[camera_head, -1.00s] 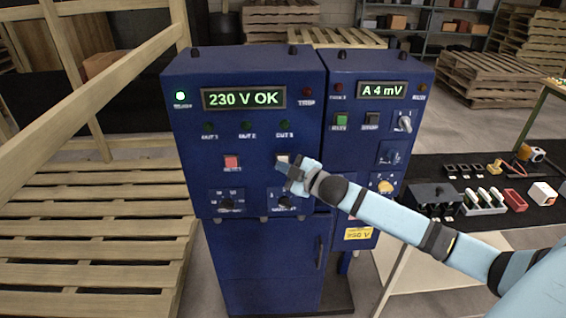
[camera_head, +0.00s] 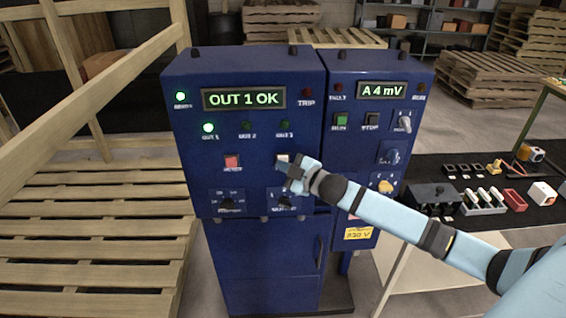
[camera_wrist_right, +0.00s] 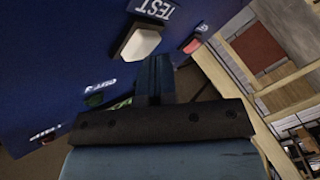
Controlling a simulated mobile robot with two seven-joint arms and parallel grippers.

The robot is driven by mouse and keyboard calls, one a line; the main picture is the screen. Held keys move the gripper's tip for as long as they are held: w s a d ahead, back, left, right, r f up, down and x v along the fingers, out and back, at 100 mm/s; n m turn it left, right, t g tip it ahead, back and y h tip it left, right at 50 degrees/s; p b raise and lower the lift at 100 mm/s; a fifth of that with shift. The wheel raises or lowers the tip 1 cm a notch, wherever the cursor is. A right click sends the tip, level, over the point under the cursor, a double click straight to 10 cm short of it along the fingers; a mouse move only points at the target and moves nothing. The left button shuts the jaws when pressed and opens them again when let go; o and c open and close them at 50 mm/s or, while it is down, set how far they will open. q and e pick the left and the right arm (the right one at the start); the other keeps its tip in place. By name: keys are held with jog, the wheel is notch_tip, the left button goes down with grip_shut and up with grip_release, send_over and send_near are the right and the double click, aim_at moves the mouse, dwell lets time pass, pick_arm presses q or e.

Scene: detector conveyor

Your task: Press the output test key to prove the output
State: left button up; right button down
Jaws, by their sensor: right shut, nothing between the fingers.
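The output test key (camera_head: 283,157) is a pale key on the front of the left blue cabinet (camera_head: 262,255). In the right wrist view the white key (camera_wrist_right: 141,43) sits beside its TEST label (camera_wrist_right: 152,8). My right gripper (camera_head: 284,171) is shut and empty, with its tip at the key's lower edge. In the wrist view its fingertips (camera_wrist_right: 154,68) are just beside the key; I cannot tell whether they touch it. The display (camera_head: 244,98) reads OUT 1 OK, and the OUT 1 lamp (camera_head: 208,127) is lit green. My left gripper is not in view.
A red key (camera_head: 232,162) lies left of the test key, with rotary knobs below. The right cabinet's display (camera_head: 382,90) reads A 4 mV. A black-topped bench (camera_head: 500,213) with small parts stands at right. Wooden pallets (camera_head: 95,240) stand at left.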

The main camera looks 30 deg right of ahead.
jog(key=shift+s+a, duration=0.4)
jog(key=shift+s, duration=0.3)
jog(key=shift+p, duration=0.3)
jog(key=s+a, duration=0.1)
jog(key=s+p, duration=0.1)
jog(key=s, duration=0.1)
jog(key=s+a, duration=0.1)
jog(key=shift+s+a, duration=0.15)
jog(key=shift+a, duration=0.15)
dwell(0.4)
jog(key=s+a+f+m+g, duration=0.2)
jog(key=s+a+f+m, duration=0.1)
jog(key=s+a+f, duration=0.2)
jog(key=s+a+f+m+g, duration=0.1)
jog(key=s+a+f+m, duration=0.2)
jog(key=s+f, duration=0.7)
jog(key=s+a+f+m+g+h, duration=0.1)
jog(key=s+a+f+m+g, duration=0.1)
jog(key=s+a+f, duration=0.5)
jog(key=s+f+m, duration=0.1)
jog(key=s, duration=0.2)
jog(key=shift+a+f+m+g, duration=0.15)
jog(key=shift+a+m+g, duration=0.15)
